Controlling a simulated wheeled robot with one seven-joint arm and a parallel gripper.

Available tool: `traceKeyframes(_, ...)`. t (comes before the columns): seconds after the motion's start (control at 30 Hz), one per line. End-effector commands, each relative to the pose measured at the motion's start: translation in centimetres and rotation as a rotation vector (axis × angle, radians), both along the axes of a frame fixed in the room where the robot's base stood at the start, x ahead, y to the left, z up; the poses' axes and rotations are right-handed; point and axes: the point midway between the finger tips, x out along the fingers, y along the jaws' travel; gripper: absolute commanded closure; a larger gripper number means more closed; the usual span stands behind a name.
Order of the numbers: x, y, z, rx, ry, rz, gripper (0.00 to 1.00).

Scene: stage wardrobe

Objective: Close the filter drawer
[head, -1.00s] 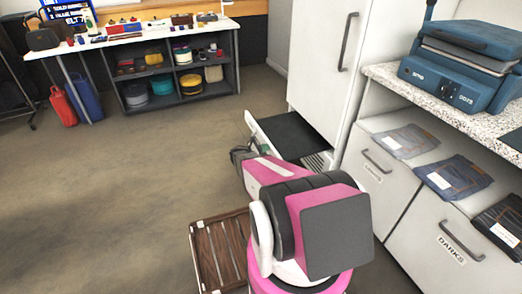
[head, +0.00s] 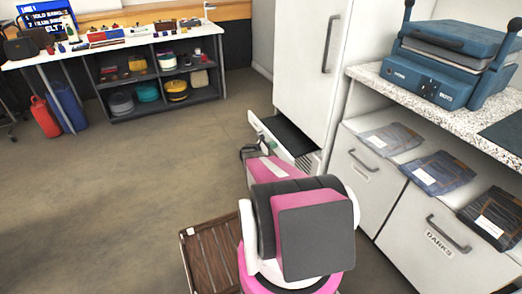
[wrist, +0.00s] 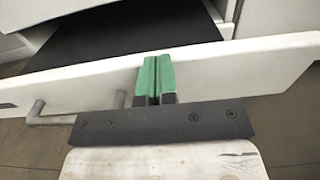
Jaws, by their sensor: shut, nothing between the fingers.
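The filter drawer (head: 256,124) is a white drawer low in the tall white cabinet, partly open with a dark interior. In the wrist view its white front panel (wrist: 235,60) crosses the picture, and a grey bar handle (wrist: 52,117) shows at left. My gripper (head: 263,138) is at the outer side of the drawer front. In the wrist view my gripper's green fingers (wrist: 154,72) are pressed together with nothing between them. They overlap the front panel, to the right of the handle, and appear to touch it. The handle is not in the grip.
The tall white cabinet (head: 308,60) stands behind the drawer. White counter drawers (head: 366,185) with folded jeans on top are at right. A brown slatted crate (head: 208,258) is on the floor near my base. The floor at left is clear up to the shelf table (head: 150,40).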

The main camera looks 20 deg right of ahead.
Motion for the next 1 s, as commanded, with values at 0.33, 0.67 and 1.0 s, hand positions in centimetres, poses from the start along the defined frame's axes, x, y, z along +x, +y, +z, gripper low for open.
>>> traceKeyframes(0.33, 0.5, -10.7, -0.1, 0.0, -0.001, -0.002, 1.0)
traceKeyframes(0.67, 0.6, -15.4, 0.0, 0.0, 0.0, 0.0, 1.0)
traceKeyframes(1.0, 0.6, -16.0, 0.0, 0.001, 0.0, 0.001, 1.0)
